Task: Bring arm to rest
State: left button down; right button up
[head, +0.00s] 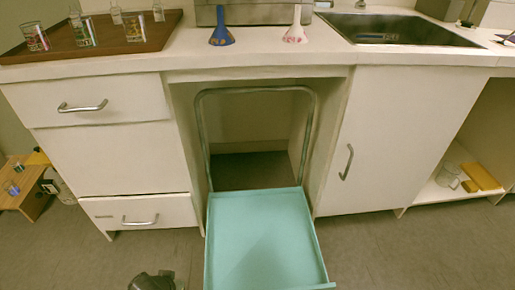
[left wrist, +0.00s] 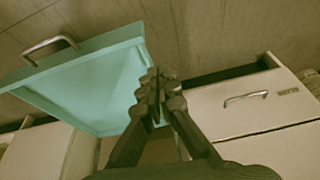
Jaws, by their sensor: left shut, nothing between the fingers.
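My left gripper (left wrist: 158,88) is shut and empty in the left wrist view, its fingertips together. In the head view a dark part of my left arm (head: 152,281) shows at the bottom edge, left of the teal tray (head: 262,240). The tray is pulled out from the opening under the counter and is empty. It also shows in the left wrist view (left wrist: 85,85), to the left of the fingers. No contact between gripper and tray can be made out. My right gripper is not in view.
The counter (head: 260,60) bears a brown tray (head: 100,42) with glasses, a blue funnel (head: 222,36), a white funnel (head: 296,34) and a sink (head: 400,30). A low drawer (head: 140,213) is at left, a cupboard door (head: 375,140) at right. Grey floor (head: 400,255) is free at right.

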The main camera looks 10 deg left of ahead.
pick_arm(q)
notch_tip(320, 180, up, 7)
jog(key=s+d+m+p, duration=0.1)
jog(key=s+m, duration=0.1)
jog(key=m, duration=0.1)
jog(key=shift+m+g+p, duration=0.3)
jog(key=shift+m+g, duration=0.1)
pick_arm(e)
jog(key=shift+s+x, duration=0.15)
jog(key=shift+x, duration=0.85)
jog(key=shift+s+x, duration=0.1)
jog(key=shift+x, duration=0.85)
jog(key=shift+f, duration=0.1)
